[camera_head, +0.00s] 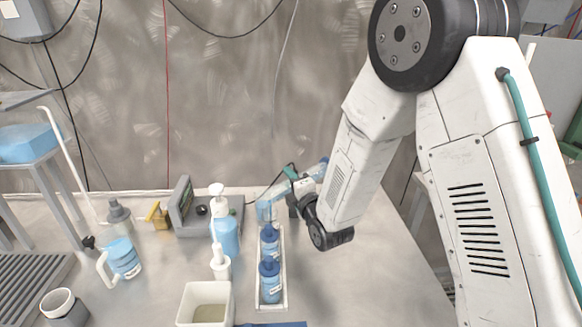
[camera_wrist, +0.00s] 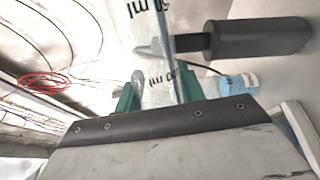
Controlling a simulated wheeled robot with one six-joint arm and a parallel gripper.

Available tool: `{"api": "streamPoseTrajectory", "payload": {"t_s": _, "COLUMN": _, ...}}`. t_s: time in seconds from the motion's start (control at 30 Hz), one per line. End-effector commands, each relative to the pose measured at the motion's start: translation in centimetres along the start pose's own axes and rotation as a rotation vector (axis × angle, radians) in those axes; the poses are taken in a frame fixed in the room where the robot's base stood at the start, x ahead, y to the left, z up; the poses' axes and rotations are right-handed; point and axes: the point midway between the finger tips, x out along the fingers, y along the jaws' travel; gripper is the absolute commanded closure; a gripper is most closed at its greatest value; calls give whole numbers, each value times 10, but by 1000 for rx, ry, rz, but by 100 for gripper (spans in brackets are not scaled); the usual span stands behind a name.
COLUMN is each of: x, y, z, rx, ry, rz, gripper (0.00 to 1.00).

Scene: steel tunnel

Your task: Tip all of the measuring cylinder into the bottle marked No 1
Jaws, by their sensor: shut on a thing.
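My gripper (camera_head: 291,187) is shut on a clear measuring cylinder (camera_head: 266,209). In the wrist view, the cylinder (camera_wrist: 150,40) stands between the green fingers (camera_wrist: 158,92), with black ml marks on its wall. In the head view it looks tipped over, its left end low and close above the farther of two blue bottles. That farther bottle (camera_head: 270,243) and the nearer bottle (camera_head: 270,283) stand in a narrow white tray (camera_head: 284,301). Their label writing is too small to read, so I cannot tell which is No 1. The cylinder's remaining contents are unclear.
A pump bottle (camera_head: 226,235) and a smaller white one (camera_head: 220,265) stand left of the tray. A grey instrument (camera_head: 190,220), a blue jug (camera_head: 122,260), a white tub (camera_head: 207,306) and a grey cup (camera_head: 64,306) are farther left. The bench right of the tray is clear.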

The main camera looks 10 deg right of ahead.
Motion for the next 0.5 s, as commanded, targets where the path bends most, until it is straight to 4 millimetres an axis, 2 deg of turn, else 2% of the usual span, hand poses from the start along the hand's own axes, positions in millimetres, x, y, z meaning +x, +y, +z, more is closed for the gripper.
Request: {"api": "streamPoseTrajectory", "payload": {"t_s": 0.5, "x": 0, "y": 5, "z": -1, "rx": -48, "ry": 0, "rz": 8, "gripper": 86}}
